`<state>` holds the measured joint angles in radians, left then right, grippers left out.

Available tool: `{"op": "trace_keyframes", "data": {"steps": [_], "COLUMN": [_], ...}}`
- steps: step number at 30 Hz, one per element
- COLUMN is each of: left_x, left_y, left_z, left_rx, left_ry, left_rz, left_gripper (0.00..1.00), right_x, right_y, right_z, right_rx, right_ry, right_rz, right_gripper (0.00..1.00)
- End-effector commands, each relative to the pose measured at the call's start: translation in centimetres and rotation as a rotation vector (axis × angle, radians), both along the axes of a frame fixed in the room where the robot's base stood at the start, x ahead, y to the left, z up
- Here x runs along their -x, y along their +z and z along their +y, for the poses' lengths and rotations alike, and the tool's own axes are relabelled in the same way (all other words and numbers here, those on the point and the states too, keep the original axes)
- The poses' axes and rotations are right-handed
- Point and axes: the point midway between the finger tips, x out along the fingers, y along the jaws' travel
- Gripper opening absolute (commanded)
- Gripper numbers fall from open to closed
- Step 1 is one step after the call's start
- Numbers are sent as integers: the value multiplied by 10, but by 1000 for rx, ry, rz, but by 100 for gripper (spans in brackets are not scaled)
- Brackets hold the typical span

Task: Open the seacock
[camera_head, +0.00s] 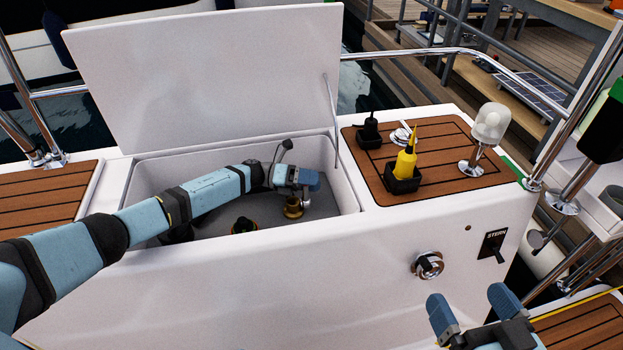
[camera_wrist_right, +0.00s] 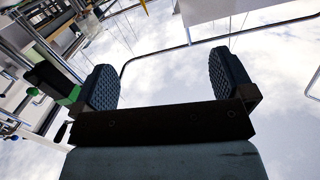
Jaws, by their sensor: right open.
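The locker (camera_head: 345,205) in the white moulding is open and has a grey floor. A brass fitting (camera_head: 293,208) stands inside it, probably the seacock; its handle cannot be made out. My left gripper (camera_head: 308,188) is inside the locker, just above and beside this fitting. The view does not show whether its fingers touch it or how far apart they are. My right gripper (camera_head: 466,309) is open and empty in front of the white moulding, low at the right.
The raised white lid (camera_head: 200,80) stands behind, with a thin strut (camera_head: 332,120) at right. A yellow bottle (camera_head: 405,163) stands in a black holder on the teak panel (camera_head: 450,160).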

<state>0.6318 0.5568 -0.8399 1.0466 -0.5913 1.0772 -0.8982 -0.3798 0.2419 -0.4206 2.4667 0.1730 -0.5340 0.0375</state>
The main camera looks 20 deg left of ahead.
Motion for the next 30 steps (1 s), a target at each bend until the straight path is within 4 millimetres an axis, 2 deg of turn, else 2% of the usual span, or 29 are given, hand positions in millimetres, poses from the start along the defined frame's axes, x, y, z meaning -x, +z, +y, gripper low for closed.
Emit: {"op": "trace_keyframes", "data": {"steps": [7,11,15,24,30], "left_x": [-2,-3,-2,-1,-1], "left_y": [7,24,56,131,174], "left_z": [1,2,1,1,2], "left_rx": [0,0,1,-1,0], "left_ry": [4,4,3,3,4], "left_rz": [-6,-9,-11,-8,-6], "left_gripper": [86,86,86,86,86], "right_x": [1,1,7,6,7], "right_y": [2,9,13,54,74], "right_z": [-1,0,4,1,-1], "right_rx": [9,-2,-56,-119,-149], "right_ry": [5,8,-8,-45,-62], "right_rz": [-2,12,55,-67,-128], "right_gripper": [100,100,100,100,100]}}
